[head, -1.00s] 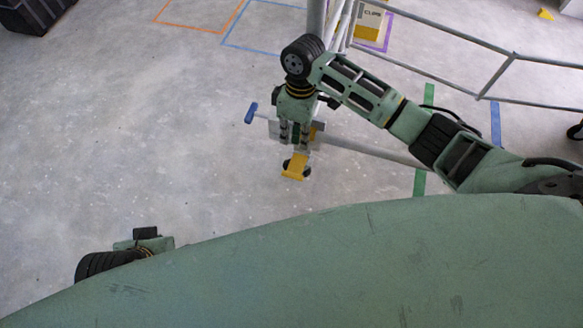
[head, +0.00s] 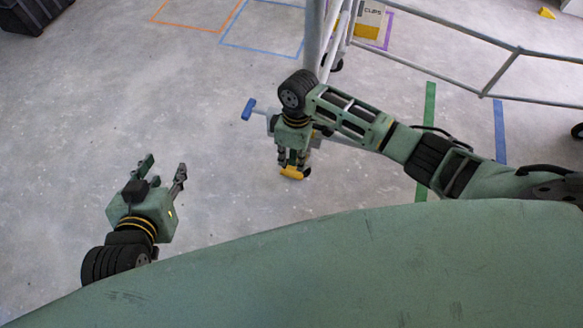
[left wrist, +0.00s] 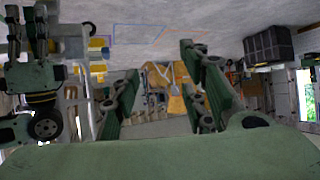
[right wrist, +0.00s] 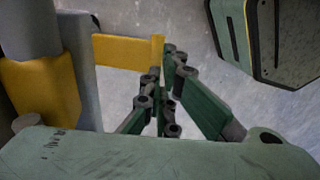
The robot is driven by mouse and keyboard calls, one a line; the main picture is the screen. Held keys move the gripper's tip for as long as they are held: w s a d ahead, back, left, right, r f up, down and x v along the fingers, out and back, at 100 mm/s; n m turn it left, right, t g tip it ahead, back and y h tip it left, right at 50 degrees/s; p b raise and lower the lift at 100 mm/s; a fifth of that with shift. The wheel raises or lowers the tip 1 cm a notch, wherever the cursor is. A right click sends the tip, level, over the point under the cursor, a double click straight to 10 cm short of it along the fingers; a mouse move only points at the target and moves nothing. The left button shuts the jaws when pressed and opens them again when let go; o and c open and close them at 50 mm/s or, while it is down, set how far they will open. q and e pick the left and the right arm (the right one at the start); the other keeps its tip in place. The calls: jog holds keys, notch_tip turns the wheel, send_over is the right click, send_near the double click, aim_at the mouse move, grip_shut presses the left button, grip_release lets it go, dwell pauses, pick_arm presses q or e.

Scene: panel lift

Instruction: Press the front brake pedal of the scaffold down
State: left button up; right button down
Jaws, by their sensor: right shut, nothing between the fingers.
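The yellow brake pedal (head: 292,173) shows at the foot of the scaffold's near post (head: 313,40) in the head view, partly hidden by my right gripper. My right gripper (head: 291,166) points down at the pedal, shut and empty. In the right wrist view the pedal (right wrist: 125,50) reaches out from the caster, and its outer end lies right beside my fingertips (right wrist: 170,52). I cannot tell whether they touch. My left gripper (head: 165,167) is open and empty, over bare floor left of the pedal; its spread fingers also show in the left wrist view (left wrist: 158,62).
A blue-ended lever (head: 249,109) sticks out left of the caster. Scaffold rails (head: 440,35) run to the right, with a clips box (head: 370,20) behind. Floor tape (head: 430,120) marks the ground. A black case (head: 30,14) stands far left. The floor at left is clear.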

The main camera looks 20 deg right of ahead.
aim_at(291, 175)
jog(key=f, duration=0.2)
jog(key=f+b, duration=0.1)
jog(key=shift+s+a+f, duration=0.1)
jog(key=shift+s+a, duration=0.05)
jog(key=shift+s, duration=0.1)
pick_arm(q)
jog(key=w+d+r+t+h, duration=0.1)
jog(key=w+d+r+t, duration=0.1)
jog(key=r, duration=0.5)
jog(key=shift+w+t, duration=0.85)
jog(key=shift+t, duration=0.35)
pick_arm(e)
jog(key=shift+f, duration=0.1)
